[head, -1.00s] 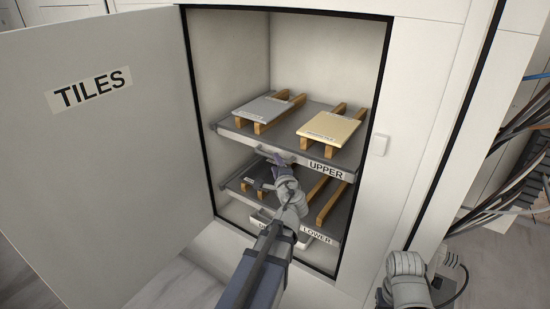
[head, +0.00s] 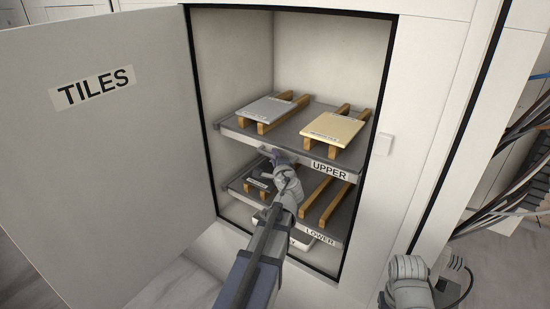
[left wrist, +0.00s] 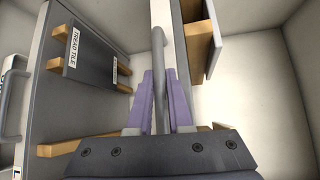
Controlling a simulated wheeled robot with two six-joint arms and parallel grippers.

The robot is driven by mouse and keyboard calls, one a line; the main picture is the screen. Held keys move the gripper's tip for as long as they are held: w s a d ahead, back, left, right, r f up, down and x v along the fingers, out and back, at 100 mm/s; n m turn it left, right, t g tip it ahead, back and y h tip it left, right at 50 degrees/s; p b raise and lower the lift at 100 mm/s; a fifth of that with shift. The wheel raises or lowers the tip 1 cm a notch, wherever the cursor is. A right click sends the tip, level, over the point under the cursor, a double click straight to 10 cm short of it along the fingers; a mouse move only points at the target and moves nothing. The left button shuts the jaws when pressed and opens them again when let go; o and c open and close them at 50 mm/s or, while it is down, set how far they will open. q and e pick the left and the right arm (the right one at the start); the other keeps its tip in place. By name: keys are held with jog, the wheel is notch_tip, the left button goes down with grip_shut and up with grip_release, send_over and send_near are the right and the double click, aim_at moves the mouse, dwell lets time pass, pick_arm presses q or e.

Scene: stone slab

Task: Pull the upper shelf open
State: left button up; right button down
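The upper shelf (head: 285,147) is a grey pull-out tray with an "UPPER" label (head: 330,170) on its front, inside the open cabinet. It bears a grey tile (head: 265,110) and a cream tile (head: 333,129) on wooden strips. Its front handle is mostly hidden by my gripper in the head view; in the left wrist view the handle (left wrist: 158,50) is a grey bar running between my fingers. My left gripper (head: 273,156) is at that handle, its purple fingers (left wrist: 159,85) close on both sides of the bar and shut on it.
The cabinet door (head: 95,160), marked "TILES", stands wide open at the left. The lower shelf (head: 325,236) sits below with wooden strips and its own label. Cables (head: 510,190) hang at the right. The floor before the cabinet is partly visible.

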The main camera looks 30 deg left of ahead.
pick_arm(q)
grip_shut()
dwell(1.1)
